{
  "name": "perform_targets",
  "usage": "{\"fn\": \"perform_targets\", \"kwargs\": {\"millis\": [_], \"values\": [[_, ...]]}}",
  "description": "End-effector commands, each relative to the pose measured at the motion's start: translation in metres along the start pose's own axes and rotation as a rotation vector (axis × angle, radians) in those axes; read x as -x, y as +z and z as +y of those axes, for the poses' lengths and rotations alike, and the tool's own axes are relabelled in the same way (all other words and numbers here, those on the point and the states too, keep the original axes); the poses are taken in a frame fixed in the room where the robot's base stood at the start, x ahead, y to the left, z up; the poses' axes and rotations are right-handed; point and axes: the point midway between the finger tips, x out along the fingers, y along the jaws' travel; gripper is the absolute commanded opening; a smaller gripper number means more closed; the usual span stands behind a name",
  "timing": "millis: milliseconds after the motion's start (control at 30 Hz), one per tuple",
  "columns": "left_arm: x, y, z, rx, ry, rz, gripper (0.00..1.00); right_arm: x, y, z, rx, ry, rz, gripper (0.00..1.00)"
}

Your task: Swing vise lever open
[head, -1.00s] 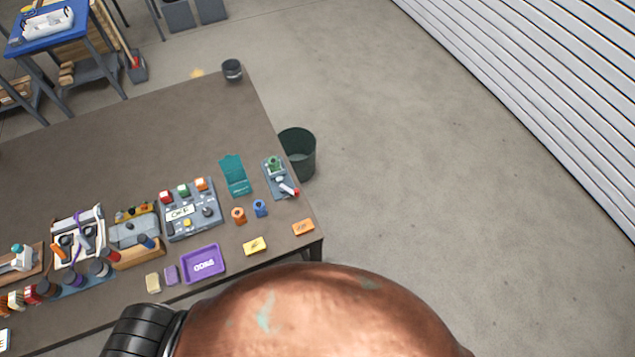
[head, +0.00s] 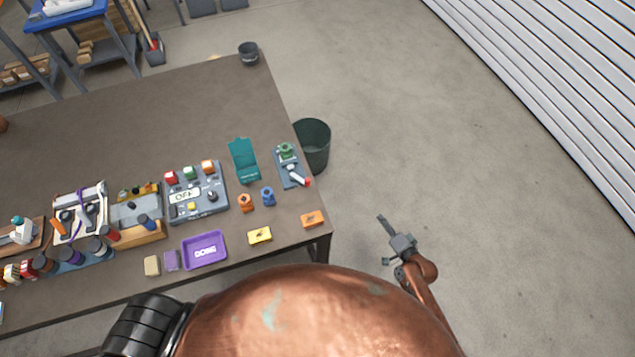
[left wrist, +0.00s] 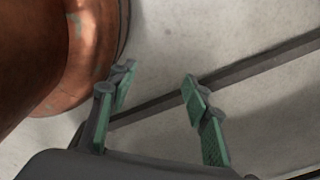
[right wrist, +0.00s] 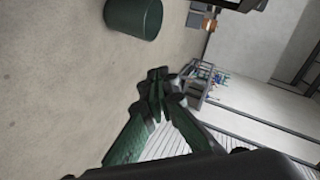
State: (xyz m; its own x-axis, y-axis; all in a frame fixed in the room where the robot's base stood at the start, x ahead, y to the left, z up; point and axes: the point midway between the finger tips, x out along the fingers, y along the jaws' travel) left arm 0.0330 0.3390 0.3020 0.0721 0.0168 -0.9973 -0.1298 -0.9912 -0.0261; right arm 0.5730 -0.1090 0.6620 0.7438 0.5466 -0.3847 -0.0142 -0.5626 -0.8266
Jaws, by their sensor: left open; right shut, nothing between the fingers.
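The vise (head: 291,168) is a small grey-blue device with a green part on top, on the table near its right edge. Its lever (head: 299,178) is pale with a red tip and points toward the lower right. My right gripper (head: 382,218) is over the floor, right of the table and apart from the vise. In the right wrist view its fingers (right wrist: 158,78) are shut with nothing between them. My left gripper (left wrist: 160,76) is open and empty in the left wrist view, over bare floor and a dark bar; the head view does not show it.
The table (head: 150,105) has a clear back half. Near the vise stand a teal holder (head: 243,162), a panel with buttons (head: 203,205) and an orange block (head: 312,218). A dark green bin (head: 314,145) stands beyond the right edge. Floor to the right is free.

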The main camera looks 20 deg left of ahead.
Motion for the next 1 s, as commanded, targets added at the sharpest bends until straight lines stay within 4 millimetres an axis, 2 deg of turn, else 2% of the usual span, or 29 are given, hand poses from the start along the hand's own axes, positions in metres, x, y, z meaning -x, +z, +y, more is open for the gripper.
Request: {"fn": "perform_targets", "kwargs": {"millis": [33,100,200,300,433,800,1000], "values": [[-0.011,0.007,0.001,0.001,0.001,-0.009,0.44,-0.012,-0.001,-0.052,-0.058,-0.105,-0.021,0.0],[-0.017,0.013,0.002,0.001,0.002,-0.017,0.44,-0.015,0.002,-0.117,-0.149,-0.225,-0.066,0.0],[-0.023,0.018,0.002,0.002,0.002,-0.024,0.44,-0.009,0.014,-0.189,-0.258,-0.351,-0.144,0.0],[-0.027,0.021,0.003,0.002,0.002,-0.027,0.44,0.001,0.026,-0.234,-0.329,-0.424,-0.209,0.0],[-0.028,0.021,0.003,0.002,0.002,-0.027,0.44,0.008,0.033,-0.26,-0.373,-0.464,-0.251,0.0],[-0.027,0.018,0.002,0.002,0.002,-0.024,0.44,0.008,0.033,-0.263,-0.377,-0.467,-0.253,0.0],[-0.024,0.017,0.002,0.002,0.002,-0.021,0.44,-0.011,0.036,-0.275,-0.376,-0.469,-0.252,0.0]]}}
